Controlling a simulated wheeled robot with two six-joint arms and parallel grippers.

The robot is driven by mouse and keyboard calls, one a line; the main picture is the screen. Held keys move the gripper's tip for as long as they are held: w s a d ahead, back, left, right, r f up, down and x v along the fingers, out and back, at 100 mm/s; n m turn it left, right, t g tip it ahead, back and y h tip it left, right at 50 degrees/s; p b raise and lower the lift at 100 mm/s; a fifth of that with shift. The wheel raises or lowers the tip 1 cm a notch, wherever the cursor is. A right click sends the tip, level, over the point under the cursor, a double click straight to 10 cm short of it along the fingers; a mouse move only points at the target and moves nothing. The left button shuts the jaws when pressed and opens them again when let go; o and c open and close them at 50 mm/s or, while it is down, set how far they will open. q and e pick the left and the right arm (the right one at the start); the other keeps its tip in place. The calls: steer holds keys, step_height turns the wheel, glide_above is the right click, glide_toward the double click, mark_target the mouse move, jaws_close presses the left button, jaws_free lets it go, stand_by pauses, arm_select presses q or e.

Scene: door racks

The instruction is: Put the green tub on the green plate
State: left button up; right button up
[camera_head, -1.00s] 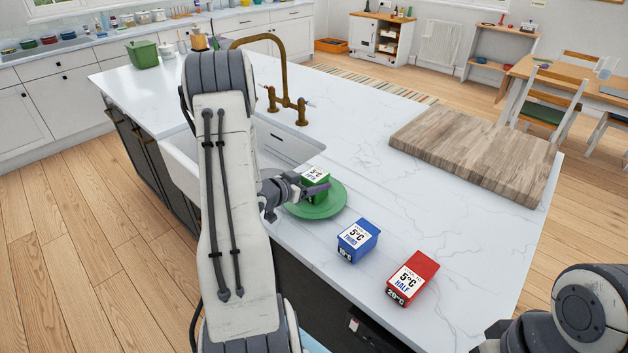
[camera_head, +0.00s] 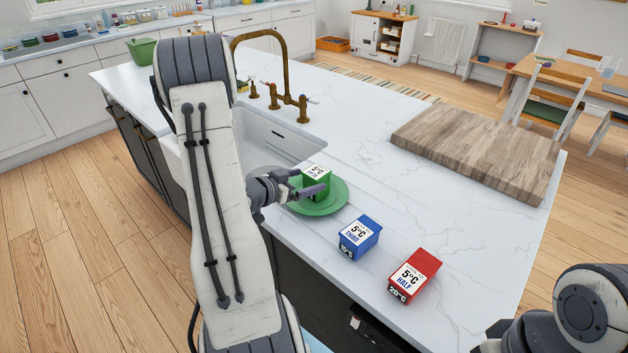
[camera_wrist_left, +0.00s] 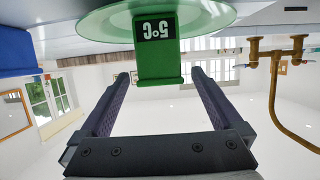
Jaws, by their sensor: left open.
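The green tub (camera_head: 317,172), with a white label on top, stands upright on the green plate (camera_head: 338,197) near the island's front edge. My left gripper (camera_head: 309,181) is open at the tub's left side. In the left wrist view the picture is upside down. There the tub (camera_wrist_left: 158,62) rests against the plate (camera_wrist_left: 215,17), and the open fingers of the left gripper (camera_wrist_left: 160,80) point toward it with gaps on both sides. The tub is not gripped. My right gripper is out of view; only part of that arm shows at the lower right.
A blue tub (camera_head: 358,238) and a red tub (camera_head: 413,275) stand on the worktop right of the plate. A wooden board (camera_head: 475,150) lies farther right. The sink (camera_head: 275,140) and brass tap (camera_head: 280,70) are behind the plate. The worktop between board and plate is clear.

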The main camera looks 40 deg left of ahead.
mark_target(313, 173)
arm_select(q)
steer(key=v, duration=0.7)
steer(key=shift+s+b, duration=0.25)
steer(key=shift+b, duration=0.1)
steer(key=shift+r, duration=0.1)
steer(key=p+x, duration=0.1)
steer(key=x, duration=1.1)
steer(key=shift+d+p, duration=0.1)
steer(key=shift+p, duration=0.3)
steer(key=shift+r, duration=1.45)
